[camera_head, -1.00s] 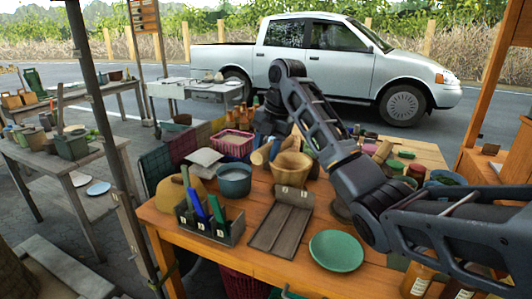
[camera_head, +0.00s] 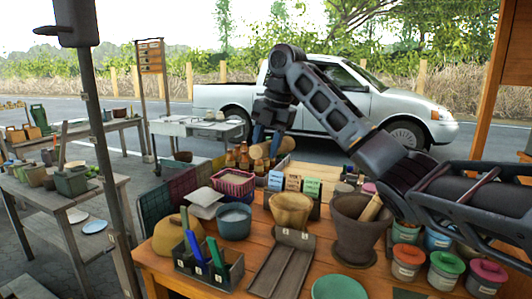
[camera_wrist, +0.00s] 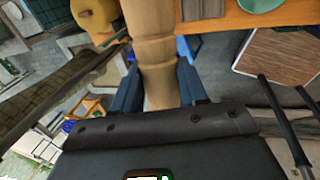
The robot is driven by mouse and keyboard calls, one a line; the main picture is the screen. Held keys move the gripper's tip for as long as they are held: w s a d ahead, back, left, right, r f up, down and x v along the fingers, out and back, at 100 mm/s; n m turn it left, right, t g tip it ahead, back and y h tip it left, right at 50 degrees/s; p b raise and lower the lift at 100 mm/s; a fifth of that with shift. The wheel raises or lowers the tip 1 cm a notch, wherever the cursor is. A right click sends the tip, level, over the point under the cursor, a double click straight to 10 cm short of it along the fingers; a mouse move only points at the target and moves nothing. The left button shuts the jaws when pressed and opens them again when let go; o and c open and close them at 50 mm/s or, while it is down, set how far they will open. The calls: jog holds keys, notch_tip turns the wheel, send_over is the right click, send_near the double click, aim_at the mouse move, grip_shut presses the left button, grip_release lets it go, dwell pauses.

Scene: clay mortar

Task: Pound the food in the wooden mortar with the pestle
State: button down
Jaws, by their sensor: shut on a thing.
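The wooden mortar (camera_head: 292,208), a tan flared bowl, stands upright on the wooden table in the head view. Any food inside it cannot be made out. My gripper (camera_head: 266,136) is beyond and above the mortar, a little to its left. It is shut on a thick, light wooden pestle (camera_head: 277,148), which lies roughly sideways in the head view. In the wrist view the pestle (camera_wrist: 152,45) runs between the two blue fingers of my gripper (camera_wrist: 157,88). The pestle is apart from the mortar.
A dark clay mortar (camera_head: 352,232) with its own wooden stick stands right of the wooden mortar. A teal bowl (camera_head: 234,220), pink basket (camera_head: 233,183), divided caddy (camera_head: 208,265), grey tray (camera_head: 282,262) and green plate (camera_head: 339,288) crowd the table. Lidded jars (camera_head: 445,268) stand at right.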

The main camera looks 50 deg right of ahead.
jog(key=g+y, duration=0.1)
jog(key=y, duration=0.2)
jog(key=shift+d+m+y, duration=0.1)
jog(key=shift+m+y, duration=0.2)
jog(key=g+y, duration=0.1)
jog(key=y, duration=0.4)
jog(key=shift+m+g, duration=0.4)
